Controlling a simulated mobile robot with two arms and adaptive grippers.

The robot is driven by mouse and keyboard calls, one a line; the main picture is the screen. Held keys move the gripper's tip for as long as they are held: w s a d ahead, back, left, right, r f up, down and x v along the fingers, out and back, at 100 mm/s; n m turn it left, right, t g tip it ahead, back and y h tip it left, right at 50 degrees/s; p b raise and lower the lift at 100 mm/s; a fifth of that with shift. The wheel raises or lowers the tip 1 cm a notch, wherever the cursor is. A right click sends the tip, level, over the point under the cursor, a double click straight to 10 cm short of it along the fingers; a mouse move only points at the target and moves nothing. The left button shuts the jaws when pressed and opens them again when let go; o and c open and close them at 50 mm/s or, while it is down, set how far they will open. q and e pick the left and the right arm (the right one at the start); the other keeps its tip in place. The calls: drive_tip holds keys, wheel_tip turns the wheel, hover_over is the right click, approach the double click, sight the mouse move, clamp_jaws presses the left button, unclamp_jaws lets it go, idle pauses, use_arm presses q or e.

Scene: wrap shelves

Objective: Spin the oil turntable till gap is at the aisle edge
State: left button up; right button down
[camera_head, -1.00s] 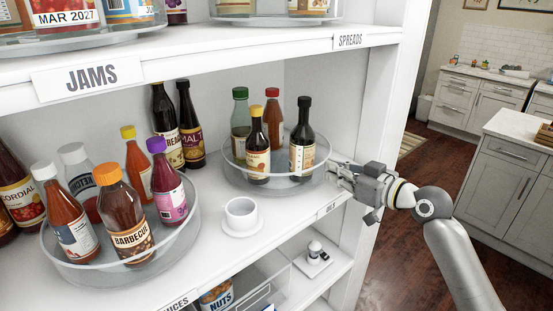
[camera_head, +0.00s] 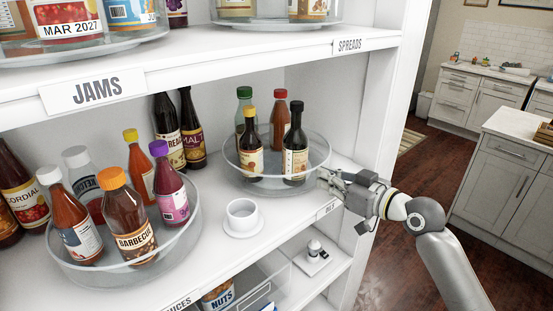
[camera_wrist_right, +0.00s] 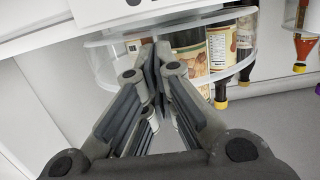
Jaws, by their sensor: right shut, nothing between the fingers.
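The oil turntable (camera_head: 228,168) is a clear round tray with a raised rim on the middle shelf, at the right. Two dark bottles (camera_head: 295,150) with pale labels stand at its front. A green-capped bottle (camera_head: 243,105) and a red-capped bottle (camera_head: 280,112) stand behind them. Bare tray shows at the right of the bottles. My right gripper (camera_head: 323,177) is shut and empty, its tips at the tray's front-right rim. In the right wrist view the fingertips (camera_wrist_right: 155,65) overlap the clear rim (camera_wrist_right: 100,60); I cannot tell whether they press on it. My left gripper is out of view.
A white cup on a saucer (camera_head: 242,222) stands in front of the turntable. A second turntable (camera_head: 75,270) with several sauce bottles is at the left. The white shelf upright (camera_head: 375,120) rises just behind my right gripper. Open floor lies to the right.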

sight(303, 180)
drive_tip(key=shift+a, duration=0.1)
idle(0.3)
drive_tip(key=shift+s+a+r+p, duration=0.1)
drive_tip(key=shift+s+a+p, duration=0.55)
drive_tip(key=shift+a, duration=0.35)
drive_tip(key=shift+s+a+p, duration=0.55)
drive_tip(key=shift+a+p, duration=0.2)
drive_tip(key=shift+a, duration=0.15)
drive_tip(key=shift+s+a, duration=0.1)
drive_tip(key=shift+s+a+p, duration=0.2)
drive_tip(key=shift+a+p, duration=0.15)
drive_tip(key=shift+a, duration=0.15)
drive_tip(key=shift+s+a+p, duration=0.15)
drive_tip(key=shift+a+p, duration=0.15)
drive_tip(key=shift+a, duration=0.2)
